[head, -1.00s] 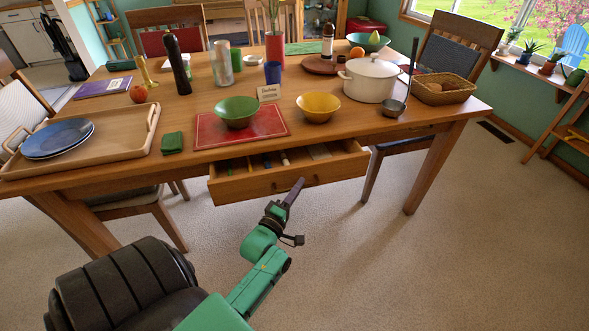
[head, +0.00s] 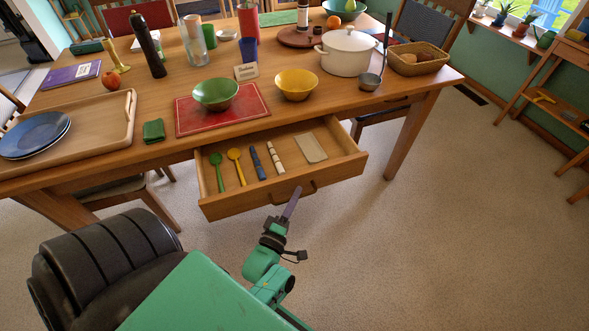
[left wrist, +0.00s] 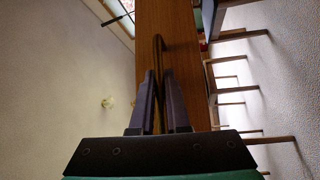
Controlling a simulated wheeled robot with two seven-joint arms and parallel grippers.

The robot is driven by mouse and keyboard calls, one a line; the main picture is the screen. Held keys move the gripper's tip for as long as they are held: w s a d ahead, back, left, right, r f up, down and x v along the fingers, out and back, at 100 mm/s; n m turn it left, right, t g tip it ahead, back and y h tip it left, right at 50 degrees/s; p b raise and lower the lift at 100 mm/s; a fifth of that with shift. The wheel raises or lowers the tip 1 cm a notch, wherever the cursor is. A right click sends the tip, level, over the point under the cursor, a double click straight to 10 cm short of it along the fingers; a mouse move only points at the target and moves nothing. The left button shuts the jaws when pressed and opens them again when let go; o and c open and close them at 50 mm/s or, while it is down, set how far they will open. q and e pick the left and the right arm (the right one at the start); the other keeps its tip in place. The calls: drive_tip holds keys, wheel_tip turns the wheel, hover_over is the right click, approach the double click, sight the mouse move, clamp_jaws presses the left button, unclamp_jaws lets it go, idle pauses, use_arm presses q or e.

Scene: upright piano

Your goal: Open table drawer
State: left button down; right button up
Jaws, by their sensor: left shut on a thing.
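The table drawer (head: 230,207) stands pulled out from under the front edge of the wooden table (head: 330,112). Green and yellow spoons, a blue item, a striped item and a flat pale item lie inside it. My left gripper (head: 293,195) is at the handle (head: 306,188) on the drawer's front. In the left wrist view, the two fingers (left wrist: 160,100) are closed around the curved handle (left wrist: 158,55), with the wooden drawer front (left wrist: 180,30) behind. My right gripper is not in view.
The tabletop holds a wooden tray (head: 128,125) with blue plates, a green bowl (head: 215,92), a yellow bowl (head: 296,84), a white pot (head: 348,52) and a basket (head: 418,62). A black chair-like shape fills the lower left. Carpet (head: 440,240) to the right is clear.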

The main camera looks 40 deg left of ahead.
use_arm(q)
drive_tip(key=c, duration=0.9)
unclamp_jaws()
drive_tip(key=v, duration=1.4)
drive_tip(key=shift+s+b, duration=0.3)
